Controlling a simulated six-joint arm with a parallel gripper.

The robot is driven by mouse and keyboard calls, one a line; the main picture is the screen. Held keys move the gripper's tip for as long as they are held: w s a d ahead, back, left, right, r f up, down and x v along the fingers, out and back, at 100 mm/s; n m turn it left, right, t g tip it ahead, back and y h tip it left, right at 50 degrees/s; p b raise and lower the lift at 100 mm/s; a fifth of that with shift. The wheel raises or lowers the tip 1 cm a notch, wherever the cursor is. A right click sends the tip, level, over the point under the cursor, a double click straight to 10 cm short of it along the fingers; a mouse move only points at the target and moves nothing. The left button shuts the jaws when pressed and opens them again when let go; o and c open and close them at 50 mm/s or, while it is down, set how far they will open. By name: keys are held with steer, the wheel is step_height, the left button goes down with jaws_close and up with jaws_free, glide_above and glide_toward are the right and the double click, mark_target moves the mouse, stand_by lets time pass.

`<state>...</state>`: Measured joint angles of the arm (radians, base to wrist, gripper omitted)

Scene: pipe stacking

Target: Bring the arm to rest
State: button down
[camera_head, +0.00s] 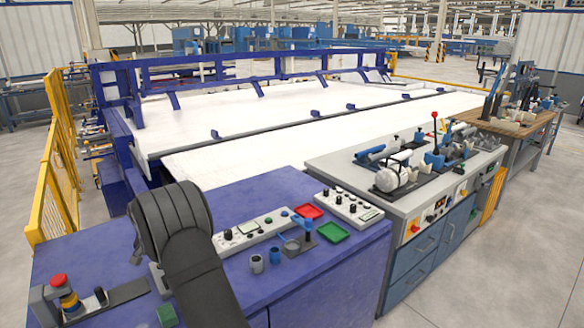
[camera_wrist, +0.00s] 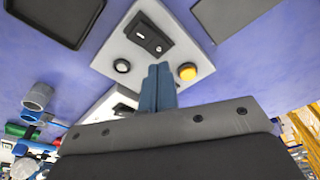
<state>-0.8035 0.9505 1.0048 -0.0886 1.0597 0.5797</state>
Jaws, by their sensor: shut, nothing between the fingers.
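My gripper (camera_wrist: 158,72) shows in the wrist view with its two blue-grey fingers closed against each other and nothing between them. The fingers point over a white control box (camera_wrist: 128,50) with a black switch and an orange button. I cannot tell how far above the box they are. In the head view my dark arm rises from the bottom edge and bends over the blue bench; my gripper is hidden behind it there.
The blue bench top (camera_head: 90,245) carries a red emergency button (camera_head: 58,281), grey cups (camera_head: 257,264), a red tray (camera_head: 309,211) and a green tray (camera_head: 333,232). A grey workbench (camera_head: 330,165) with machinery stands to the right. A yellow fence (camera_head: 55,190) is at left.

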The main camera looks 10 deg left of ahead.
step_height(320, 180, down, 4)
steer(key=shift+r, duration=0.25)
steer(key=shift+r, duration=0.1)
steer(key=s+d+r+n, duration=0.2)
steer(key=r+n, duration=0.1)
steer(key=r, duration=0.8)
steer(key=s+d+r+n, duration=0.2)
steer(key=r+n, duration=0.1)
steer(key=r, duration=0.8)
steer(key=shift+r+g+y, duration=0.3)
steer(key=shift+y, duration=0.1)
